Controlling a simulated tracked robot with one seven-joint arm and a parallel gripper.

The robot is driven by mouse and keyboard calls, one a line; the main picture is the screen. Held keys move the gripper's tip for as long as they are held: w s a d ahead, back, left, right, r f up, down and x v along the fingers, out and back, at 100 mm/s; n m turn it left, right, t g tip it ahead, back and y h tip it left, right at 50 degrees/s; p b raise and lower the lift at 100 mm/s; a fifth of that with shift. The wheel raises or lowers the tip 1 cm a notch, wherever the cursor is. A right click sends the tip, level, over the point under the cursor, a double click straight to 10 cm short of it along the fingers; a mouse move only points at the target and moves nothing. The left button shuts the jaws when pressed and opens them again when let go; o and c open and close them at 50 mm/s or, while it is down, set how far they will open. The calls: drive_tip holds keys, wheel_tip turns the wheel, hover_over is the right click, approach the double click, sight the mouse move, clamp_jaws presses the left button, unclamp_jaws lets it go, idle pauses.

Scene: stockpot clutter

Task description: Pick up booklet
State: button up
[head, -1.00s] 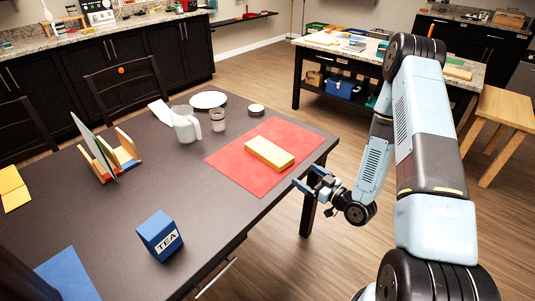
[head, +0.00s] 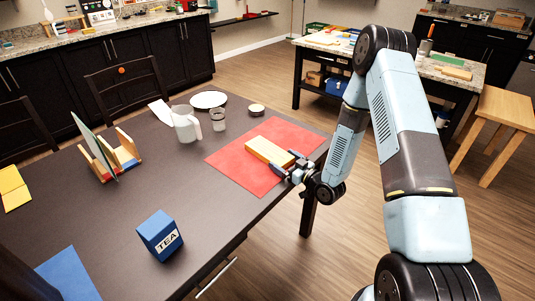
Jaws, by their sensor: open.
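A thick yellow, block-like item (head: 270,151) lies flat on a red mat (head: 239,169) near the table's right edge; I cannot tell whether it is the booklet. My gripper (head: 288,167) is open at its near right end, with the fingers close around or over that end. Contact is not clear. A thin green, card-like item (head: 92,145) stands leaning in a wooden rack (head: 126,145) at the left. A folded yellow item (head: 13,188) lies at the table's left edge, and a white folded item (head: 161,112) lies at the back.
A white pitcher (head: 184,125), a glass (head: 218,120), a white plate (head: 208,99) and a small round dish (head: 256,110) stand behind the mat. A blue tea box (head: 160,236) stands at the front. The dark table (head: 110,220) is clear between the tea box and the rack.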

drive_tip(key=shift+w+a, duration=0.3)
drive_tip(key=shift+a, duration=0.05)
drive_tip(key=shift+c, duration=0.4)
drive_tip(key=c, duration=0.7)
drive_tip(key=shift+r, duration=0.1)
